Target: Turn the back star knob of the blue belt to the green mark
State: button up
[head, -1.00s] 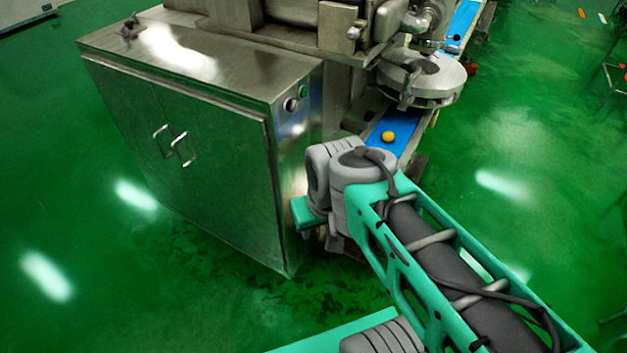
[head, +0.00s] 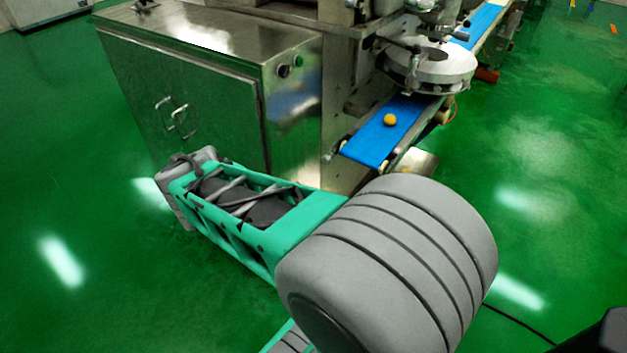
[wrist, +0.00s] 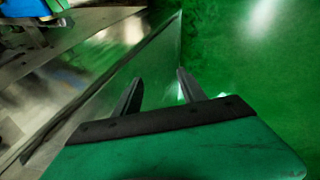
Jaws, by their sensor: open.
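The blue belt (head: 372,147) slopes out from under the machine's round steel head in the head view, with a yellow ball (head: 390,120) on it. A bit of blue, probably the belt, shows at the top left of the wrist view (wrist: 22,8). I cannot make out the back star knob or the green mark in either view. My gripper (wrist: 157,79) shows in the wrist view with its two dark fingers apart and nothing between them. It is near the steel cabinet, away from the belt.
The steel cabinet (head: 185,95) with two door handles stands left of the belt; my arm lies across in front of it. A round steel head (head: 432,68) overhangs the belt. A red cylinder (head: 487,75) sits beside the belt's far part. Green floor is free on the right.

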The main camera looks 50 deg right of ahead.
jog(key=d+f+n+g+h+b, duration=0.1)
jog(key=d+f+n+h+b, duration=0.3)
jog(key=d, duration=0.4)
jog(key=d+f+n+h+b, duration=0.2)
jog(key=d+f+b, duration=0.2)
jog(key=d+f, duration=0.3)
jog(key=n+g+h+b, duration=0.2)
jog(key=n+h+b, duration=0.5)
jog(key=n, duration=0.1)
send_near(325, 160)
jog(key=d, duration=0.4)
jog(key=d+b, duration=0.1)
jog(key=d, duration=0.4)
jog(key=shift+w+d, duration=0.15)
jog(key=shift+w, duration=0.2)
grip_shut()
